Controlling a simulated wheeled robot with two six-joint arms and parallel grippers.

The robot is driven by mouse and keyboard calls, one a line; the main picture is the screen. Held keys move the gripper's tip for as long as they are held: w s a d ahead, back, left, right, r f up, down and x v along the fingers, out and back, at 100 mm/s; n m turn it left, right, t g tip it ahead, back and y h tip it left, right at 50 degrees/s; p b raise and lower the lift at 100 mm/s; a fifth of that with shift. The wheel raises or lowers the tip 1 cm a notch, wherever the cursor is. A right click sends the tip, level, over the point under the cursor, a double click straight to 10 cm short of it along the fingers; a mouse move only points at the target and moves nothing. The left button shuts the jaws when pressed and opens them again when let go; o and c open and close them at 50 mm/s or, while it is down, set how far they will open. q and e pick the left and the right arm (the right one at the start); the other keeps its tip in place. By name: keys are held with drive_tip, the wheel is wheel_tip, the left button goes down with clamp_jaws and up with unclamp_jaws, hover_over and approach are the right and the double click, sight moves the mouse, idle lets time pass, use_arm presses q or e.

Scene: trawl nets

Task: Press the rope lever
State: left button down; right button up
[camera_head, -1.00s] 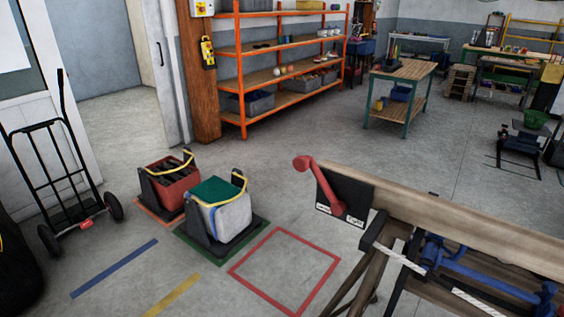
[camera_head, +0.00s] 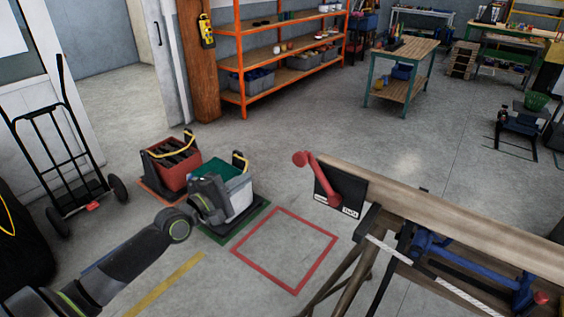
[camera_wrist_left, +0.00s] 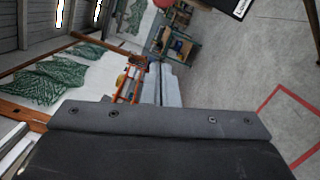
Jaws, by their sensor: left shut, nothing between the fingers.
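The rope lever (camera_head: 318,178) is a red arm with a round red knob. It is mounted on a black plate (camera_head: 340,195) with white labels, at the end of a wooden beam, and tilts up to the left. My left gripper (camera_head: 215,198) is shut and empty, left of the lever and apart from it, in front of a grey-white crate. In the left wrist view the shut gripper (camera_wrist_left: 160,118) fills the bottom.
A red crate (camera_head: 172,165) and a hand truck (camera_head: 62,160) stand at left. A red floor square (camera_head: 290,290) is empty below the lever. Orange shelves (camera_head: 290,50) stand behind.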

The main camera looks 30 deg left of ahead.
use_arm(q)
drive_tip(key=w+d+r+p, duration=0.1)
drive_tip(key=w+d+p, duration=0.2)
drive_tip(key=w+d, duration=0.3)
drive_tip(key=x, duration=0.3)
drive_tip(key=shift+w+a, duration=0.2)
drive_tip(key=shift+w, duration=0.15)
drive_tip(key=shift+r, duration=0.1)
drive_tip(key=shift+w+r, duration=0.1)
drive_tip(key=shift+w, duration=0.05)
idle(0.3)
